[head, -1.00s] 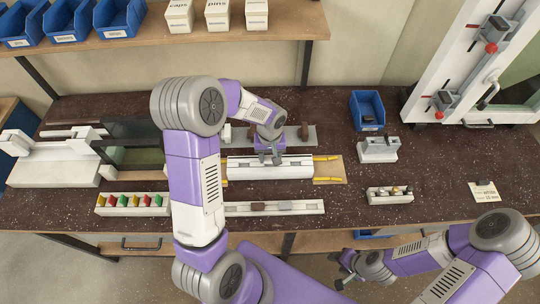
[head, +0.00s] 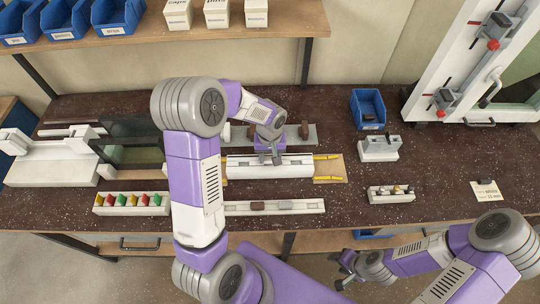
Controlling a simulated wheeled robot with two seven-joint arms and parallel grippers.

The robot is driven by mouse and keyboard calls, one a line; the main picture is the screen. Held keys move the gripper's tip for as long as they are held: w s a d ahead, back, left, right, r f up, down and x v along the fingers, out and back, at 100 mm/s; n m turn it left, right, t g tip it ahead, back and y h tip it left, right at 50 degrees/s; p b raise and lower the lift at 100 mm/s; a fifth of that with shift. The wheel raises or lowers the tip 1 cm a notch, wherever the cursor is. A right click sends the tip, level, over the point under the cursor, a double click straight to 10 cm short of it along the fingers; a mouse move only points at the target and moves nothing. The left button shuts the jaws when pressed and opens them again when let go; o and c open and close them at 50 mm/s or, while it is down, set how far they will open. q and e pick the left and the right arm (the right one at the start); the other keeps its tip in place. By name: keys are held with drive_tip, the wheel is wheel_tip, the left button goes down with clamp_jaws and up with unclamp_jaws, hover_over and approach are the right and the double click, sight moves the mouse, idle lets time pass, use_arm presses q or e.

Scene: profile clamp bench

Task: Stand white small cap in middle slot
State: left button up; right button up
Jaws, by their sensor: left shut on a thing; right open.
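My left gripper (head: 271,158) points down over the white profile block (head: 243,168) at mid-bench. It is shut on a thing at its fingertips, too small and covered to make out. I cannot tell whether that thing touches the block. A white rack (head: 391,198) at the right holds several small pieces with pale, dark and gold tops. A long white slotted strip (head: 312,207) in front of the block holds a brown piece (head: 257,206) and a grey piece (head: 285,205). I cannot single out the white small cap. My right gripper (head: 344,273) is open and empty beyond the bench's front edge.
A white rack of coloured pieces (head: 131,201) stands at the left. A grey clamp device (head: 379,149) and a blue bin (head: 368,110) stand at the back right. Bench between the profile block and right rack is clear.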

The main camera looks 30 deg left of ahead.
use_arm(q)
drive_tip(key=shift+f, duration=0.2)
drive_tip(key=o, duration=1.1)
drive_tip(key=shift+r, duration=0.2)
drive_tip(key=shift+r+p, duration=2.75)
drive_tip(key=shift+r, duration=1.15)
